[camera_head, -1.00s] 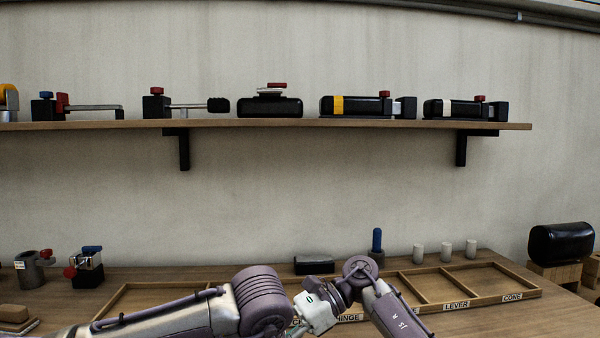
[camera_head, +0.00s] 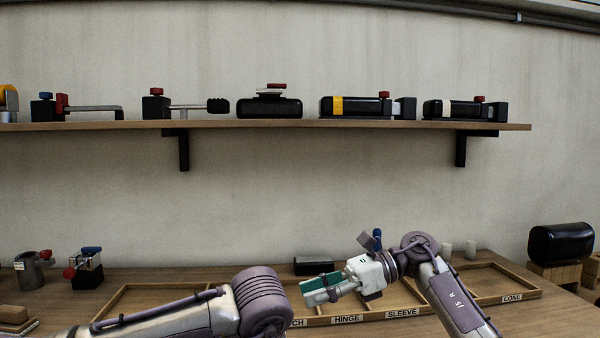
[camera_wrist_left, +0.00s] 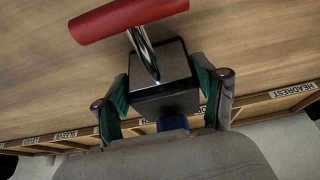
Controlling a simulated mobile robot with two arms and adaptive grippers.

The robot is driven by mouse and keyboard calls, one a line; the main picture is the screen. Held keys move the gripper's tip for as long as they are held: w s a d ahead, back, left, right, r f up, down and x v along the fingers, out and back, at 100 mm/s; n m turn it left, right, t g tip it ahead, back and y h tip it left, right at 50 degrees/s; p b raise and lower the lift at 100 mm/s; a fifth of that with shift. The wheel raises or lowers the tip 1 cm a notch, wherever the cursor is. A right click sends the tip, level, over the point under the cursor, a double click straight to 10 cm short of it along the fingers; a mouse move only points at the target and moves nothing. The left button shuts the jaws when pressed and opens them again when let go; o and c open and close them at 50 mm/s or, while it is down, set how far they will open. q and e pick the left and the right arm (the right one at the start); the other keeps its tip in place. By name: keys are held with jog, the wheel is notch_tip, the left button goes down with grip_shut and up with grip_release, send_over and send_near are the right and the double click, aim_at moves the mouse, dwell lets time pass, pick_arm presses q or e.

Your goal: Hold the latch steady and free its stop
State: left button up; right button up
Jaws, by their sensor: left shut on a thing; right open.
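In the left wrist view my left gripper (camera_wrist_left: 166,92) is shut on a black block (camera_wrist_left: 160,66), which I take to be the latch. A chrome rod (camera_wrist_left: 144,52) rises from the block to a red cylindrical handle (camera_wrist_left: 125,18). A blue piece (camera_wrist_left: 172,122) shows below the block, near my palm; I cannot tell whether it is the stop. The head view does not show this gripper or the block. In the head view my right gripper (camera_head: 312,288), with green finger pads, is open and points left above the wooden tray (camera_head: 420,313). I see nothing between its fingers.
The tray has labelled compartments. Behind it lie a dark block (camera_head: 314,266) and pale cylinders (camera_head: 470,249). Two fixtures with red knobs (camera_head: 86,268) stand at the left. A black cushion (camera_head: 561,244) rests at the right. The wall shelf (camera_head: 300,124) above holds several assemblies.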

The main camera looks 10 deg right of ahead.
jog(key=w+a+r+m+t+y, duration=0.1)
jog(key=w+r+m+t+y, duration=0.3)
jog(key=r+m, duration=0.6)
jog(key=w+a+r+m+t+y, duration=0.1)
jog(key=w+r+m+t+y, duration=0.3)
jog(key=r+m+t, duration=0.3)
jog(key=shift+r+m, duration=1.95)
jog(key=shift+m, duration=1.45)
